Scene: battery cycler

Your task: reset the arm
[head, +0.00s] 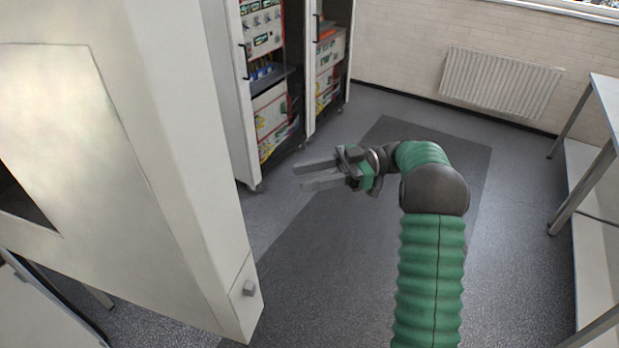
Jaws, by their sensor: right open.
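My right arm comes up from the bottom of the head view in a green ribbed sleeve, bends at a dark elbow and reaches left. My right gripper (308,176) is at its end, its two grey fingers apart and pointing left. Nothing is between the fingers. It hangs in open air above the floor, apart from the cabinets. My left gripper does not show.
A large white cabinet (165,150) stands close on the left. Open equipment racks (270,85) stand behind the gripper. A radiator (500,82) is on the back wall. A table (603,110) is at the right. The dark floor mat (330,260) is clear.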

